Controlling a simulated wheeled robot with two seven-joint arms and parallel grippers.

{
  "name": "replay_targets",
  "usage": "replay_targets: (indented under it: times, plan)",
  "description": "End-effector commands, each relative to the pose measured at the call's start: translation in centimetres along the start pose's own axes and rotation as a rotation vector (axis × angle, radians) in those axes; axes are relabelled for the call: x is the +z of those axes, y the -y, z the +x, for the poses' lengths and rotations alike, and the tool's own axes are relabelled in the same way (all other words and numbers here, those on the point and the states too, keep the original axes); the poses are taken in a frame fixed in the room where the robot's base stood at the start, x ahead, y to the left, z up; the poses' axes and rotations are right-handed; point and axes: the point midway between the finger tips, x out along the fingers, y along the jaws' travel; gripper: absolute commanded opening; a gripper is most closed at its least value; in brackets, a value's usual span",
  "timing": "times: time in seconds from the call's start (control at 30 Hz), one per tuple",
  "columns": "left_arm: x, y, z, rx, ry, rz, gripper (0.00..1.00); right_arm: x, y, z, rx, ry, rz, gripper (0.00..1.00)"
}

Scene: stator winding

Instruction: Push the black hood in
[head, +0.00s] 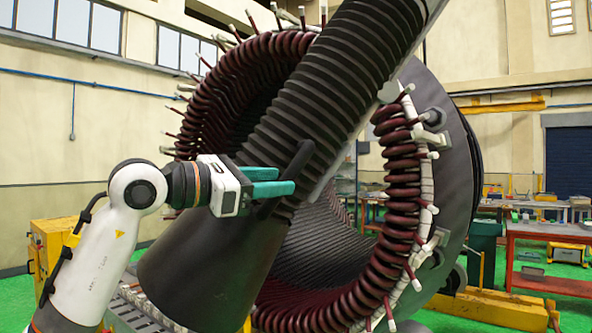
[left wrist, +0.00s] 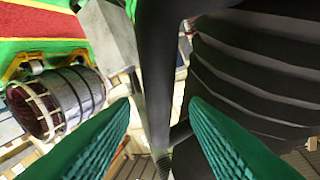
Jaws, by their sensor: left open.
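The black hood (head: 350,75) is a long ribbed dark body that runs tilted from the upper right across the stator's round opening. A wider smooth dark cone (head: 205,265) shows at its lower left end. A dark bar handle (head: 302,158) stands out from the hood's side. My left gripper (head: 284,181), with green fingers, is open at this handle. In the left wrist view, the hood's ribs (left wrist: 250,85) fill the right side. There the handle (left wrist: 156,60) passes between the two open fingers (left wrist: 160,120); I cannot tell whether they touch it. My right gripper is not in view.
The stator (head: 455,150) with dark red coil ends (head: 400,205) surrounds the hood. A red workbench (head: 550,240) stands at the right. A yellow block (head: 55,240) is at the left. In the left wrist view, a ribbed cylinder (left wrist: 65,98) lies below at the left.

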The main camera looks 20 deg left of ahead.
Motion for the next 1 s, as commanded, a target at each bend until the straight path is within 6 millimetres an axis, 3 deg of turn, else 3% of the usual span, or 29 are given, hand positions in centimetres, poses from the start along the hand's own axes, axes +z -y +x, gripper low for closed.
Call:
replay_targets:
  times: [0.1, 0.3, 0.67, 0.93, 1.0]
  plan:
    - [-0.3, 0.1, 2.3, 0.003, 0.000, -0.003, 0.41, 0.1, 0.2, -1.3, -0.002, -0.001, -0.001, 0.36]
    - [-0.1, 0.0, 4.6, 0.002, 0.000, -0.001, 0.41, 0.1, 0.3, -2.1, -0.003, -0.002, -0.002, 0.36]
    - [0.1, 0.0, 5.1, 0.000, 0.000, -0.001, 0.41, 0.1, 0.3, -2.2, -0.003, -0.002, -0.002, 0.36]
    - [0.0, 0.0, 5.1, 0.000, 0.000, -0.001, 0.01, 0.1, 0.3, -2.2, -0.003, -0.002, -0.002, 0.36]
    - [0.0, 0.0, 5.1, 0.000, 0.000, -0.001, 0.00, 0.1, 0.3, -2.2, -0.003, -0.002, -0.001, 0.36]
